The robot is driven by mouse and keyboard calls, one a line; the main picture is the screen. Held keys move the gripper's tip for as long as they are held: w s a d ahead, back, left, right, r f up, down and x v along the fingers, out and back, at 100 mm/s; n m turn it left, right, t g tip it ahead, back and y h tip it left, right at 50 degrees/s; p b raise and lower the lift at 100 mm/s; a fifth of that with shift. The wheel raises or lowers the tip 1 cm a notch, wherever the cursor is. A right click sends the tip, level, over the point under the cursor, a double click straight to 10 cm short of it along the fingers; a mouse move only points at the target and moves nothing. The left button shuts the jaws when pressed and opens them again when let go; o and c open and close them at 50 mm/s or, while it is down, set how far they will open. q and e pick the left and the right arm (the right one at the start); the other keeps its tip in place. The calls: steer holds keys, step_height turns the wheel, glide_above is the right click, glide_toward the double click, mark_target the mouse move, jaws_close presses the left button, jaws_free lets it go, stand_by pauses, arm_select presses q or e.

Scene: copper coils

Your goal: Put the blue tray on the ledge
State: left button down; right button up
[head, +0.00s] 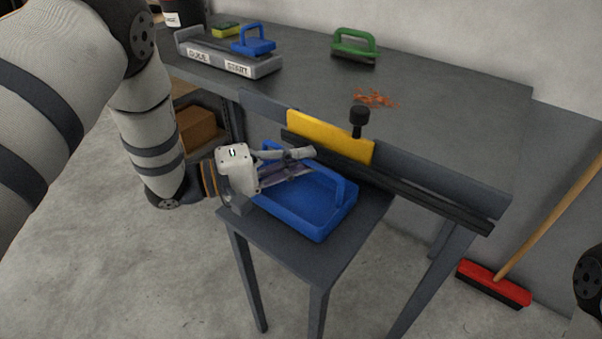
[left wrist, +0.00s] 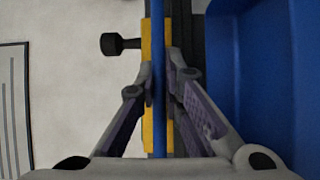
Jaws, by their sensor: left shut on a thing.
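The blue tray (head: 303,205) has raised handles on its sides. In the head view it is over a low grey surface (head: 350,243) in front of the workbench; I cannot tell whether it touches it. My left gripper (head: 308,160) reaches in from the left, shut on the tray's handle. In the left wrist view the fingers (left wrist: 160,88) sit on either side of the thin blue handle bar, with the tray (left wrist: 268,95) to the right. Which surface is the ledge is not marked. My right gripper is out of view.
A yellow plate (head: 330,137) with a black knob (head: 358,118) stands at the bench front, behind the tray. On the workbench (head: 440,105) are a labelled grey holder (head: 228,60), a green-handled brush (head: 353,45) and copper shavings (head: 375,98). A red broom (head: 493,284) stands at right.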

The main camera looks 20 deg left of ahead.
mark_target(300, 199)
arm_select(q)
step_height(300, 199, down, 3)
steer(key=shift+f, duration=0.2)
steer(key=shift+r, duration=0.2)
steer(key=c, duration=2.1)
jaws_free()
steer(key=shift+f, duration=0.25)
steer(key=o, duration=0.4)
steer(key=shift+r, duration=0.35)
steer(key=v, duration=1.2)
steer(key=shift+f, duration=0.1)
